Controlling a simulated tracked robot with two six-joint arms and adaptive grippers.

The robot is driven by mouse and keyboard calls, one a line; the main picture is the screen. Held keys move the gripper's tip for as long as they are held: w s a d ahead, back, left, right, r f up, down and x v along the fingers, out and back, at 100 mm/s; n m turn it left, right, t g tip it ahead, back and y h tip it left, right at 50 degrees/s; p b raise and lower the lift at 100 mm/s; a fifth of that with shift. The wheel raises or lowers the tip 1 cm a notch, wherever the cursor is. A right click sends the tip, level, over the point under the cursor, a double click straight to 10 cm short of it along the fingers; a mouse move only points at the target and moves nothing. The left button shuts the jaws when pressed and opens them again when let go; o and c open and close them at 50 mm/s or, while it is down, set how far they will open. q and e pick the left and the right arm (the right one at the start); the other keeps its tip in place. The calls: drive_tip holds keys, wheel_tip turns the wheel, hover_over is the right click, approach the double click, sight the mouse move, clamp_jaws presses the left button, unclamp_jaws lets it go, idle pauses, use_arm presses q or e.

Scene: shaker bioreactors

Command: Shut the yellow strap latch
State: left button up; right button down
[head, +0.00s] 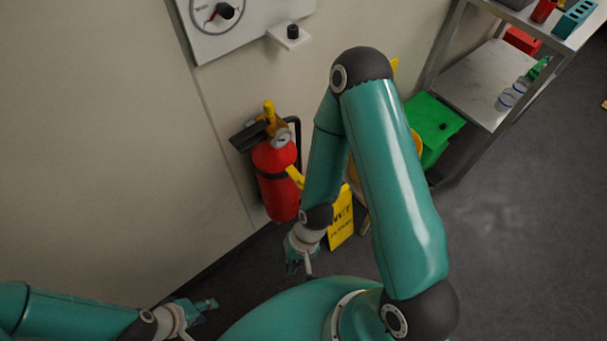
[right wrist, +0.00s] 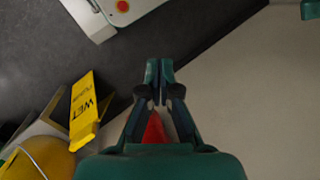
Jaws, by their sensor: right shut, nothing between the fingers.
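A yellow strap latch (head: 295,177) sticks out at a slant from the right side of the red fire extinguisher (head: 275,190), at the dark band around its body. My right forearm passes close beside it and hides part of that area. My right gripper (head: 299,264) is below and right of the extinguisher in the head view, apart from the latch. In the right wrist view its fingers (right wrist: 158,85) are shut and empty, with a red patch showing between the finger links; the latch is not visible there. My left gripper (head: 203,308) is low at the left, apart from the extinguisher; its jaw opening is unclear.
A yellow wet-floor sign (head: 341,220) stands right of the extinguisher and also shows in the right wrist view (right wrist: 88,105). A green box (head: 432,122) and a metal shelf (head: 466,95) stand further right. The wall is close behind the extinguisher. Open floor (head: 530,225) lies right.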

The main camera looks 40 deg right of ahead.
drive_tip(key=s+r+m+g, duration=0.1)
drive_tip(key=s+m+g, duration=0.1)
drive_tip(key=m, duration=0.1)
wheel_tip(320, 180, up, 26)
drive_tip(key=m+t+h+b, duration=0.4)
drive_tip(key=m+t+b, duration=0.1)
drive_tip(key=m+b, duration=0.5)
hover_over(303, 180)
drive_tip(key=s+b, duration=0.1)
drive_tip(key=s, duration=0.2)
drive_tip(key=shift+s+d+r+n, duration=0.1)
drive_tip(key=shift+d+r+n, duration=0.1)
drive_tip(key=shift+n, duration=0.2)
drive_tip(key=shift+f, duration=0.1)
drive_tip(key=w+f, duration=0.1)
drive_tip(key=f, duration=0.3)
drive_tip(key=f+b, duration=0.1)
drive_tip(key=f, duration=0.4)
drive_tip(key=w+f+b, duration=0.1)
drive_tip(key=f, duration=0.3)
drive_tip(key=shift+w+a+f, duration=0.1)
drive_tip(key=shift+w+f, duration=0.25)
drive_tip(key=shift+a+b, duration=0.1)
drive_tip(key=shift+b, duration=0.25)
